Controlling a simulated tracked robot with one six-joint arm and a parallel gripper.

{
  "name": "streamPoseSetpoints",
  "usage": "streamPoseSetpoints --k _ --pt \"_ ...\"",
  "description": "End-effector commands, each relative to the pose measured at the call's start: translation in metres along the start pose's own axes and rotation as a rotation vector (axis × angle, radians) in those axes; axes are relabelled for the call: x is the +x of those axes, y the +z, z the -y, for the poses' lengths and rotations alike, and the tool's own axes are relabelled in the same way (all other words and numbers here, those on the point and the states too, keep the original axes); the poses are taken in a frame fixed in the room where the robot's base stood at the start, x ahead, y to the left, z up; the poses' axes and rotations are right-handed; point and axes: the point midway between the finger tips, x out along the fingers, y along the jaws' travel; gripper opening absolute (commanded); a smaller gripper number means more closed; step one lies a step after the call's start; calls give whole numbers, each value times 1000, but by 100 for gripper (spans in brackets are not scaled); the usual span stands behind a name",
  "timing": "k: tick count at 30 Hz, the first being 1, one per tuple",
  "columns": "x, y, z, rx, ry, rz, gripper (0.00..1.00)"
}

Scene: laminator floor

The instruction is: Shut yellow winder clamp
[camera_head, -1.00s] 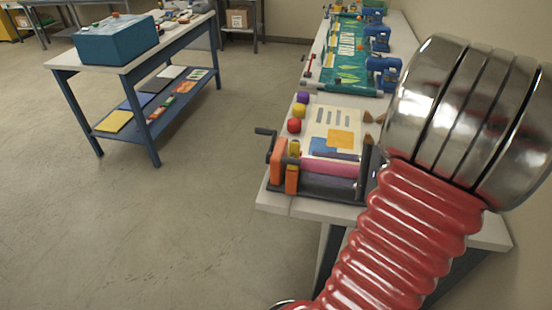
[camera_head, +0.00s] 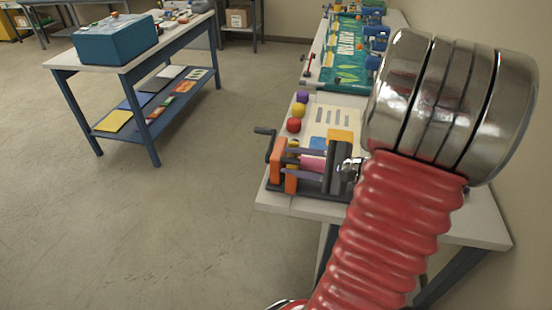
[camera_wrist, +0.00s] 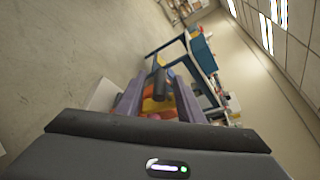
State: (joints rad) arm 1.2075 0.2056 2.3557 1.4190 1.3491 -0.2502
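The winder, with orange end blocks (camera_head: 277,162) and a dark crank at its left, stands at the near end of the bench. The yellow clamp (camera_head: 293,145) shows only as a small patch beside the orange blocks. Its yellow also appears in the wrist view (camera_wrist: 154,105), between my fingers and below the fingertips. My gripper (camera_head: 289,162) points left across the winder with its two purple fingers apart. In the wrist view my gripper (camera_wrist: 159,84) is open with the orange and yellow parts between the fingers. I cannot tell whether a finger touches the clamp, or the clamp's angle.
Purple, yellow and red balls (camera_head: 294,125) sit behind the winder near the bench's left edge. A printed sheet (camera_head: 326,118) lies beyond the winder, and a green banner (camera_head: 345,52) further back. A blue box (camera_head: 115,40) stands on another table. The floor between is clear.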

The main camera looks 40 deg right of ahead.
Motion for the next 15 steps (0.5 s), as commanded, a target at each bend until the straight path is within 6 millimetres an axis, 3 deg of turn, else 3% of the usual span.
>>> streamPoseSetpoints --k 9,15 --pt "39 1 -1 0 2 3 34" --pt "54 0 0 1 1 1 34"
